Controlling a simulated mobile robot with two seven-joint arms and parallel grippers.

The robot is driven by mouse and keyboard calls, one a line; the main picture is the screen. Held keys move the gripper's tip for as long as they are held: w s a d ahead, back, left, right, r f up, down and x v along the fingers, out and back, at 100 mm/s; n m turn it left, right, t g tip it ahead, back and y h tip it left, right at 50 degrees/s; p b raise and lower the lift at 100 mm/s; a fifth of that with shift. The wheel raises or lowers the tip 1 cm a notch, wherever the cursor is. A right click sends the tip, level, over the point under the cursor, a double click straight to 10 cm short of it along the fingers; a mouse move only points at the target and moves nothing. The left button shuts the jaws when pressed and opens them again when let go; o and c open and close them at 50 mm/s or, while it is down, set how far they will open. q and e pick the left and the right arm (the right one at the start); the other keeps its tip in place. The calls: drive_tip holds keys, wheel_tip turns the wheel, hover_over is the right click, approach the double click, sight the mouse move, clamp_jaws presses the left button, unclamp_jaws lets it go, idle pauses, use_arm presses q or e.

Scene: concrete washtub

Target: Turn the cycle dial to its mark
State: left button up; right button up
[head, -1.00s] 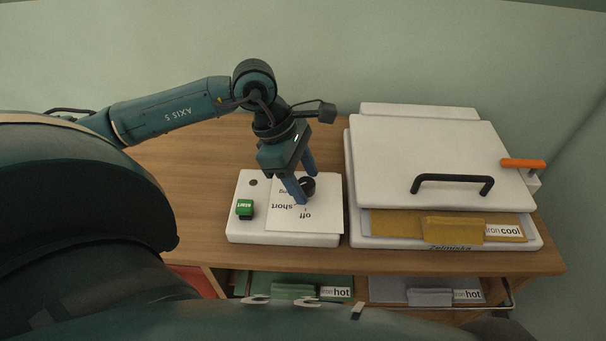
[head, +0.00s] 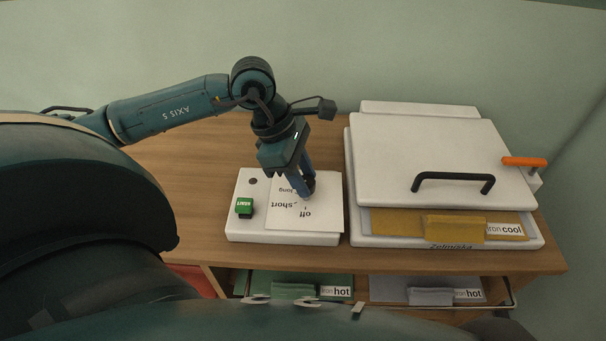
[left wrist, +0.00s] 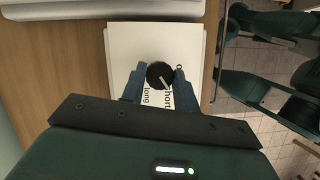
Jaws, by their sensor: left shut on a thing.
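The cycle dial (left wrist: 160,75) is a round black knob with a pale pointer line, on a white plate marked "off", "short" and "long". My left gripper (left wrist: 153,83) is shut on the dial, one finger on each side of it in the left wrist view. In the head view my left gripper (head: 308,190) comes down on the plate (head: 290,225) and hides most of the dial. In the left wrist view the pointer line slants down and right, toward the printed words. My right gripper is not in view.
The white control box (head: 240,228) also bears a green start button (head: 244,206) and a small dark spot. Right of it stands a white press (head: 430,150) with a black handle (head: 452,178) and an orange lever (head: 524,162). Labelled cloths lie on the shelf below.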

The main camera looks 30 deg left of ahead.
use_arm(q)
drive_tip(key=n+b, duration=0.1)
drive_tip(key=n+t+b, duration=0.1)
drive_tip(key=shift+f+n+y+b, duration=0.2)
drive_tip(key=shift+n+y+b, duration=0.1)
drive_tip(key=shift+n+b, duration=0.45)
drive_tip(key=shift+n, duration=0.05)
drive_tip(key=shift+s+n+t+b, duration=0.1)
drive_tip(key=shift+n+t+b, duration=0.3)
drive_tip(key=shift+n, duration=0.1)
drive_tip(key=n+y+b, duration=0.1)
drive_tip(key=n, duration=0.1)
drive_tip(key=n+b, duration=0.1)
drive_tip(key=n, duration=0.1)
drive_tip(key=shift+d+r+t+y+b, duration=0.1)
drive_tip(key=shift+d+t+y+b, duration=0.05)
drive_tip(key=shift+t+y+b, duration=0.25)
drive_tip(key=shift+n, duration=0.7)
drive_tip(key=shift+r+n+y+b, duration=0.1)
drive_tip(key=shift+n+y+b, duration=0.3)
drive_tip(key=shift+n+b, duration=0.1)
drive_tip(key=shift+n, duration=0.3)
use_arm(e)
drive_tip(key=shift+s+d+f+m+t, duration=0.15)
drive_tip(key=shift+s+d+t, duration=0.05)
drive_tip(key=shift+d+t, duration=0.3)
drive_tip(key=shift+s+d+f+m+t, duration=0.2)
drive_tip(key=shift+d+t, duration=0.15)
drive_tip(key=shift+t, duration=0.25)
